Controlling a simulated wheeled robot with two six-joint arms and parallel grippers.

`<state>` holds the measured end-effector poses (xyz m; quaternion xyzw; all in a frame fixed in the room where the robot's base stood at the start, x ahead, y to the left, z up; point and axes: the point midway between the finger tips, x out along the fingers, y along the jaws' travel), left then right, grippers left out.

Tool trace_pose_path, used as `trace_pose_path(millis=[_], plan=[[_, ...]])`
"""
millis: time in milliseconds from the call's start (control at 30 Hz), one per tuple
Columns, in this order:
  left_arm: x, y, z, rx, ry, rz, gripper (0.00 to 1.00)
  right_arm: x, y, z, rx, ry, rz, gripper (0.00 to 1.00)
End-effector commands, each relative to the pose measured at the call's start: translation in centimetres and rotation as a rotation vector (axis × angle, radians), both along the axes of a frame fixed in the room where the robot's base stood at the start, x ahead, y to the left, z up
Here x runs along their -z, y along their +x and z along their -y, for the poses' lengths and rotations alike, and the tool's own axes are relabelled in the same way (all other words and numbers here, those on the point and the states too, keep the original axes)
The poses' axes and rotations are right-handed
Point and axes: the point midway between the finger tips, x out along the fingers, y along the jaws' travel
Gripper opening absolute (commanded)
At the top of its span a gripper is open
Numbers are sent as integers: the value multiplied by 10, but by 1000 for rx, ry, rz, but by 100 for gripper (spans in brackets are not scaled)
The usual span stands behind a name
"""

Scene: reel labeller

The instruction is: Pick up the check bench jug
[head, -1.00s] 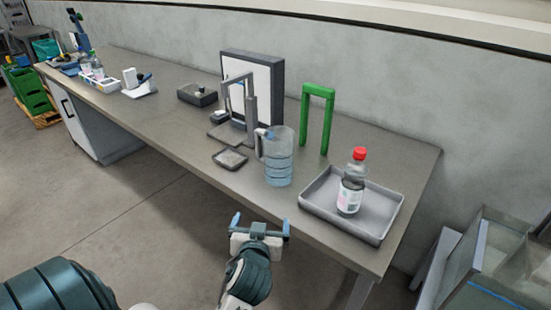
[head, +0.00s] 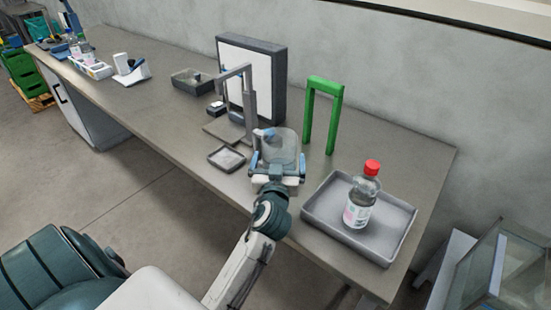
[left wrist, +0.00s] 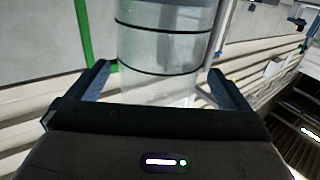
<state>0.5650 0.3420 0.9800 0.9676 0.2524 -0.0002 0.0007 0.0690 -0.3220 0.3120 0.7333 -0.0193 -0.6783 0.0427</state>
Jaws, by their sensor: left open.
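The check bench jug (head: 277,143) is a clear, bluish jug standing on the bench near its front edge. My left gripper (head: 276,166) is open in front of it and hides its lower part in the head view. In the left wrist view the jug (left wrist: 165,42), with dark rings around it, stands upright between the two blue fingers of the left gripper (left wrist: 160,84). The fingers are apart on either side; I cannot tell whether either touches it. My right gripper is not in view.
A grey tray (head: 386,249) with a red-capped bottle (head: 361,196) lies right of the jug. A green frame (head: 322,112) stands behind it, and a grey stand (head: 248,100) behind left. A small dish (head: 227,158) is close on the left.

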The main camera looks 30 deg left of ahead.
Motion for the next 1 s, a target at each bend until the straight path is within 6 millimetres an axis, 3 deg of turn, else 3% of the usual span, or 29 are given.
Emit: trace_pose_path(millis=[233, 567, 800, 1000], plan=[[-1, 32, -18, 0, 3, -1, 100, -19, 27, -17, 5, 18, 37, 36], [2, 40, -22, 0, 1, 0, 100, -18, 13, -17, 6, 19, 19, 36], [2, 40, -22, 0, 1, 0, 57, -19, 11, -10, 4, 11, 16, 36], [1, 40, -22, 0, 2, 1, 54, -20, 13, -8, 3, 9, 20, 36]])
